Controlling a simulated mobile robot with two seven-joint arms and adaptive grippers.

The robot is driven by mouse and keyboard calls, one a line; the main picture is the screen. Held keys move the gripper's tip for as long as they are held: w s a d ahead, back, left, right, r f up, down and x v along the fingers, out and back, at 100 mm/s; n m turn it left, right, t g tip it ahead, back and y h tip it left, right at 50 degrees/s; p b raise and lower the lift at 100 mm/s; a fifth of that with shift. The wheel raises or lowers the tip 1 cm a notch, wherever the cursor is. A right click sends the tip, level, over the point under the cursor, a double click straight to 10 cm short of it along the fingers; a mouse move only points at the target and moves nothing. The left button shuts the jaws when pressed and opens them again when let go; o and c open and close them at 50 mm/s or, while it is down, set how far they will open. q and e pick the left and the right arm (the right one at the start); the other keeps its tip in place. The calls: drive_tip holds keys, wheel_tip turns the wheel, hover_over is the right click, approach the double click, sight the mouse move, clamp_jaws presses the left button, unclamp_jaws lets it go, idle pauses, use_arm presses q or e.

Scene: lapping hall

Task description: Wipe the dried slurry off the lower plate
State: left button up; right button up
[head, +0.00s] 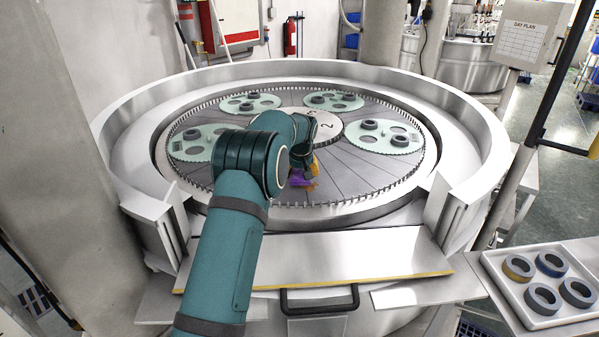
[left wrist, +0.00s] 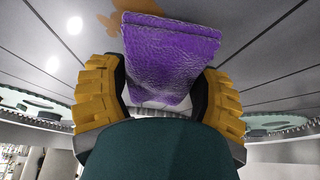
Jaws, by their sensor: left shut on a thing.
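The lower plate (head: 365,182) is a grey disc with radial grooves inside a toothed ring. My left gripper (head: 302,178) is over the near middle part of the plate. In the left wrist view its yellow fingers (left wrist: 160,98) are shut on a folded purple cloth (left wrist: 168,55). The cloth shows only as a small purple patch (head: 297,180) in the head view. An orange-brown patch of dried slurry (left wrist: 117,22) shows on the plate beside the cloth in the left wrist view. I cannot tell whether the cloth touches the plate. My right gripper is out of view.
Several pale green carriers with dark rings, such as the right one (head: 384,146), lie around the white hub (head: 326,127). A high pale rim (head: 480,130) surrounds the plate. A white tray (head: 510,290) with several rings stands at the lower right.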

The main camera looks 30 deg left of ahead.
sight(319, 188)
use_arm(q)
drive_tip(key=shift+f+b, duration=0.55)
drive_tip(key=shift+f, duration=0.35)
drive_tip(key=shift+d, duration=0.1)
drive_tip(key=shift+s+d+r+b, duration=0.15)
drive_tip(key=shift+d+b, duration=0.35)
drive_tip(key=shift+d, duration=1.25)
drive_tip(key=shift+s+d+f+b, duration=0.1)
drive_tip(key=shift+d+b, duration=0.15)
drive_tip(key=shift+d, duration=0.65)
drive_tip(key=shift+s+d+f+b, duration=0.1)
drive_tip(key=shift+d+b, duration=0.15)
drive_tip(key=shift+d, duration=0.65)
drive_tip(key=shift+r, duration=0.1)
drive_tip(key=shift+w+a+r+p, duration=0.15)
drive_tip(key=shift+a+p, duration=0.6)
drive_tip(key=shift+a, duration=1)
drive_tip(key=shift+w+a+f+p, duration=0.15)
drive_tip(key=shift+a+p, duration=0.15)
drive_tip(key=shift+a, duration=0.65)
drive_tip(key=shift+w+a+f+p, duration=0.1)
drive_tip(key=shift+a+p, duration=0.2)
drive_tip(key=shift+a, duration=0.65)
drive_tip(key=shift+s, duration=0.1)
